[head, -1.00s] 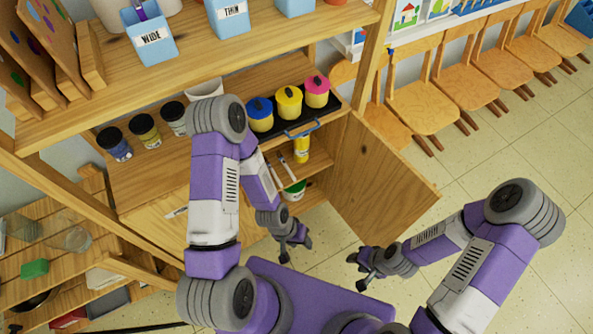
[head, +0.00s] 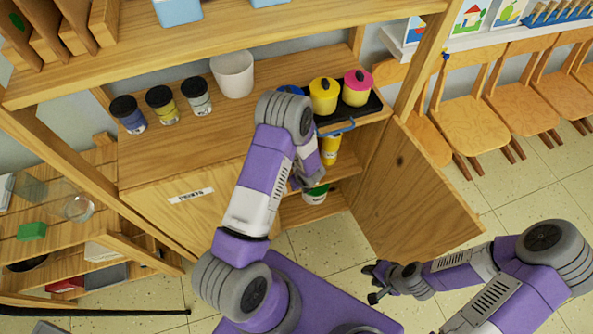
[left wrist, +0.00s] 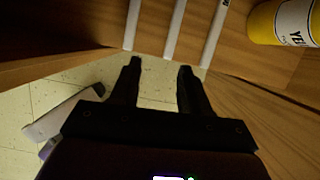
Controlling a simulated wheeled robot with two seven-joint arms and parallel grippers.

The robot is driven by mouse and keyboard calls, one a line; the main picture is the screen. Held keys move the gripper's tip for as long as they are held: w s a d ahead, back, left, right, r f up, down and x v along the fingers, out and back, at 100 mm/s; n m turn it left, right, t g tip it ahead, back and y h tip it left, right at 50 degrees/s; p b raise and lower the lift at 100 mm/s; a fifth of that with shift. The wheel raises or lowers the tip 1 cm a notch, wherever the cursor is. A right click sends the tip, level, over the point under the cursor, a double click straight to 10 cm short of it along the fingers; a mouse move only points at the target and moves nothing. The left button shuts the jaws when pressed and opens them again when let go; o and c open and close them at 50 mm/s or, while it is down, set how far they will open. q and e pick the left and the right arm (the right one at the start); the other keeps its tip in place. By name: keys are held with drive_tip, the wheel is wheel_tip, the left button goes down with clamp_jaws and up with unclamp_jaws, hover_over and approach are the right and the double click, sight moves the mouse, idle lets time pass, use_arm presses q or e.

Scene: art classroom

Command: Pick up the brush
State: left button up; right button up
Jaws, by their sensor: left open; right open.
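Inside the open cabinet, three slim white stick-like handles lie side by side on a shelf in the left wrist view: a left handle (left wrist: 131,24), a middle handle (left wrist: 174,30) and a right handle (left wrist: 214,36). Their far ends are out of frame, so I cannot tell whether one is the brush. My left gripper (left wrist: 160,68) is open and empty, its fingers pointing toward the handles, apart from them. In the head view my left gripper (head: 310,178) is at the cabinet opening, partly hidden by my arm. My right gripper (head: 374,284) is open and empty, below the cabinet door.
A yellow bottle (left wrist: 283,22) stands right of the handles. A green-and-white tub (head: 315,197) sits lower in the cabinet. The open door (head: 415,195) bounds the right side. Lidded pots, including a yellow pot (head: 323,97), stand on a black tray above. Floor in front is clear.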

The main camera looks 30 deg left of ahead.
sight(295, 170)
use_arm(q)
drive_tip(key=shift+m, duration=0.3)
drive_tip(key=w+f, duration=0.1)
drive_tip(key=f, duration=0.1)
drive_tip(key=w+a+f+b, duration=0.1)
drive_tip(key=f, duration=0.1)
drive_tip(key=w+a+f+b, duration=0.1)
drive_tip(key=w+f, duration=0.1)
drive_tip(key=shift+a+f, duration=0.2)
drive_tip(key=shift+f, duration=0.15)
drive_tip(key=shift+t, duration=0.3)
clamp_jaws()
